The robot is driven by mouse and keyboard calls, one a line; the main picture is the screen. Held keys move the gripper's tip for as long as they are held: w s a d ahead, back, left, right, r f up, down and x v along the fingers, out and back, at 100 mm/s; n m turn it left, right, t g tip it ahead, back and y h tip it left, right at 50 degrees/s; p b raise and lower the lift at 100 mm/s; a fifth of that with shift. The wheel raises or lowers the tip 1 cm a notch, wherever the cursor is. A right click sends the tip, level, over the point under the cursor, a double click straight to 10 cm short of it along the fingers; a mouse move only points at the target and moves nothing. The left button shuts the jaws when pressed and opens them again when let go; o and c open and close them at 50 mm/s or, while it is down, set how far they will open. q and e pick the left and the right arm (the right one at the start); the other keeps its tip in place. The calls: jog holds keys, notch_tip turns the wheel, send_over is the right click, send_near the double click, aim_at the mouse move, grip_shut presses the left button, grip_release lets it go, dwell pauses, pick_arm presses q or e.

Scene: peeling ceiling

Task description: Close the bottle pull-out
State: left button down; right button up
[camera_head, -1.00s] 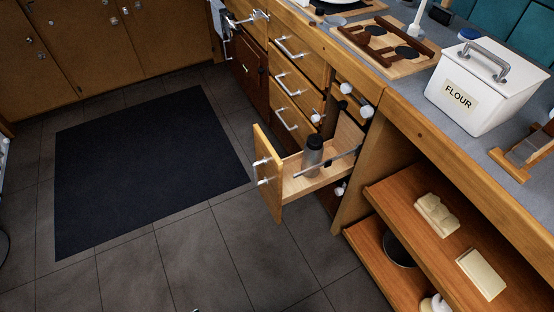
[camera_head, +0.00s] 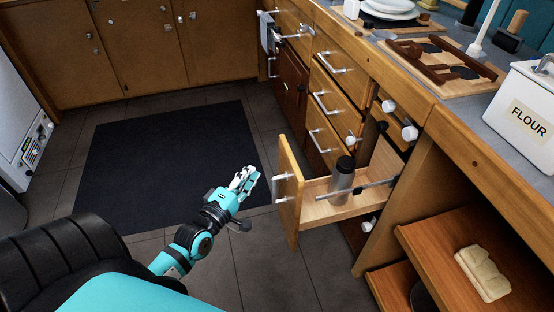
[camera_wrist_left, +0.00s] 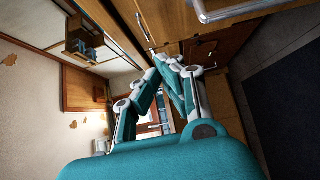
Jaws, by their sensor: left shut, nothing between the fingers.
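The bottle pull-out (camera_head: 318,212) stands out from the counter front in the head view. Its wooden front panel (camera_head: 290,178) carries a metal handle (camera_head: 281,186) on its outer face. A dark-capped grey bottle (camera_head: 341,182) stands upright inside, behind a metal rail. My left gripper (camera_head: 248,178) is shut and empty, a little to the left of the front panel and apart from it. In the left wrist view its teal and white fingers (camera_wrist_left: 165,62) come together with nothing between them. My right gripper is not in view.
A dark mat (camera_head: 170,160) lies on the open floor to the left. Drawers with metal handles (camera_head: 322,103) line the counter beyond the pull-out. Open shelves with a pale object (camera_head: 482,274) are at the right. A white flour box (camera_head: 520,115) stands on the counter.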

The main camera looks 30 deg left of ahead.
pick_arm(q)
jog(key=shift+w+d, duration=0.35)
jog(key=shift+w, duration=1.05)
jog(key=shift+w+d, duration=0.4)
jog(key=shift+w, duration=1.05)
jog(key=shift+w+d, duration=0.35)
jog(key=shift+w, duration=1.05)
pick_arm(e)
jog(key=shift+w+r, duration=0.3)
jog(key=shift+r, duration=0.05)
pick_arm(q)
jog(key=shift+w, duration=0.1)
